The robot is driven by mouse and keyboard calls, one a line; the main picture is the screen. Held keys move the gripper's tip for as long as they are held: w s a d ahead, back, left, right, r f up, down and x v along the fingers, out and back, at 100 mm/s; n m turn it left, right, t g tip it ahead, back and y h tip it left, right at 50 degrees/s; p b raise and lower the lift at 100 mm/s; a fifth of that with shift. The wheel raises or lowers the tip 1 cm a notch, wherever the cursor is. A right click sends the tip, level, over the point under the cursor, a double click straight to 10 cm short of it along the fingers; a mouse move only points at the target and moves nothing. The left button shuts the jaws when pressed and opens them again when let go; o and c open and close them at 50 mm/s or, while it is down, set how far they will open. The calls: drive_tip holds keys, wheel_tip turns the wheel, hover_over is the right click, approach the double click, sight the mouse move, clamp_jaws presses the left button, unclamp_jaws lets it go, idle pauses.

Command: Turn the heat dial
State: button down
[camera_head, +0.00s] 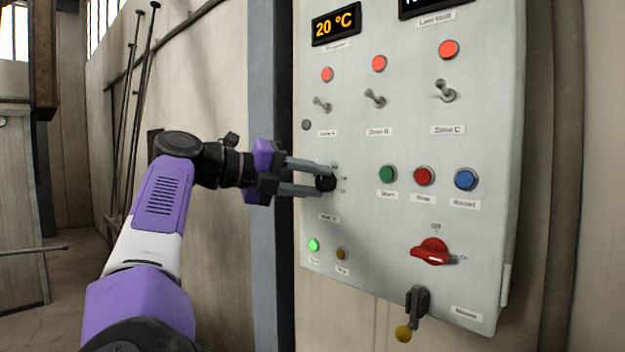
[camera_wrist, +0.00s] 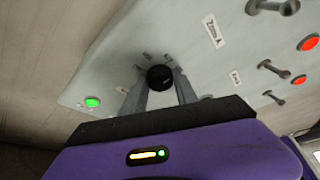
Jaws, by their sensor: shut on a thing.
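The heat dial is a small black round knob (camera_head: 326,183) on the left side of the pale control panel (camera_head: 350,240), with small marks around it. My gripper (camera_head: 322,180) reaches in from the left with its two grey fingers shut on the dial, one above and one below it in the head view. In the wrist view the dial (camera_wrist: 159,77) sits between the two fingertips (camera_wrist: 159,82). The display (camera_head: 336,25) at the panel's top reads 20 °C. The dial's pointer cannot be made out.
Toggle switches (camera_head: 375,98) with red lamps are above the dial. Green (camera_head: 387,174), red (camera_head: 424,176) and blue (camera_head: 466,180) buttons are to its right. A red rotary switch (camera_head: 432,252) and a yellow-knobbed lever (camera_head: 404,333) are lower right. A green lamp (camera_head: 313,245) glows below.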

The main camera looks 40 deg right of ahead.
drive_tip(key=m+t, duration=0.1)
drive_tip(key=m+t+y, duration=0.1)
drive_tip(key=m, duration=0.1)
drive_tip(key=shift+s+m+b, duration=0.2)
drive_tip(key=shift+m+b, duration=0.1)
drive_tip(key=shift+r, duration=0.1)
idle(0.3)
drive_tip(key=c, duration=0.9)
unclamp_jaws()
drive_tip(key=shift+c, duration=0.2)
drive_tip(key=b+v, duration=0.1)
drive_tip(key=v, duration=0.6)
drive_tip(key=shift+a+r, duration=0.2)
drive_tip(key=shift+a, duration=0.15)
